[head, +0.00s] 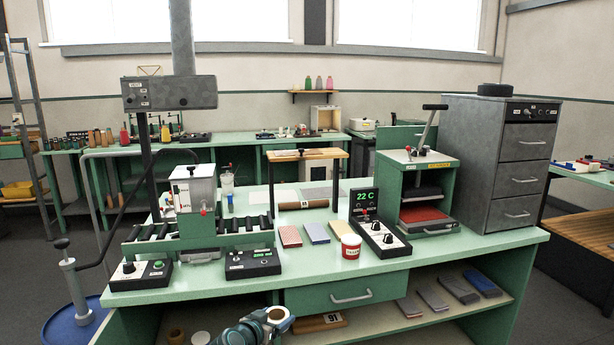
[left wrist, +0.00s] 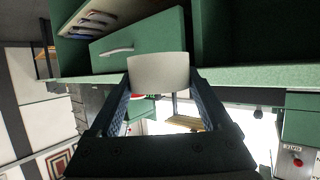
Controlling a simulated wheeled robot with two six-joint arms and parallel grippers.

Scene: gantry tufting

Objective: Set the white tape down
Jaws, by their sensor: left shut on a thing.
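The white tape (head: 278,314) is a short pale roll with a brownish middle, low in the head view in front of the bench. My left gripper (head: 262,323) is shut on it. In the left wrist view the tape (left wrist: 158,72) shows as a plain off-white band between the two fingers of my left gripper (left wrist: 160,95), with the bench's drawer behind it. The tape is clear of the bench top in the head view. My right gripper is not in view.
The green bench (head: 300,262) carries a roller machine (head: 196,215), a control box (head: 381,238), a red-and-white tub (head: 351,246) and a press (head: 417,190). Its front drawer (head: 343,294) is shut. The lower shelf holds a tagged brown roll (head: 318,323) and several flat blocks (head: 434,299).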

